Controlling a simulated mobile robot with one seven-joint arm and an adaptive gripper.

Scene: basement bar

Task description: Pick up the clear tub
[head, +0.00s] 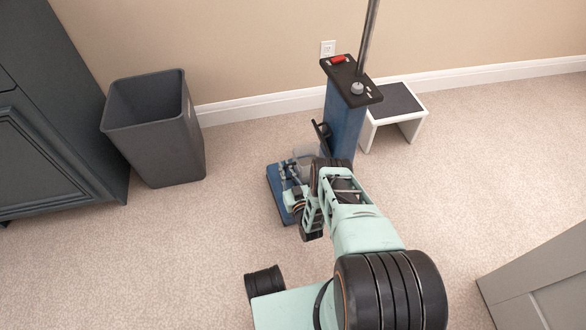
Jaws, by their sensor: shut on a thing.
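The clear tub (306,152) is a small see-through shape at the middle of the head view, just beyond my wrist and beside the blue column. My arm hides much of it. My gripper (290,174) reaches down over the blue base (275,182) and is shut on the tub. The contact between the fingers and the tub is too small to make out. I cannot tell whether the tub rests on the base or is clear of it.
A blue upright column (341,115) with a black top and metal pole stands just beyond my gripper. A white step stool (419,103) is right of it. A grey bin (160,150) and dark cabinet (50,130) stand left. Open carpet lies between.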

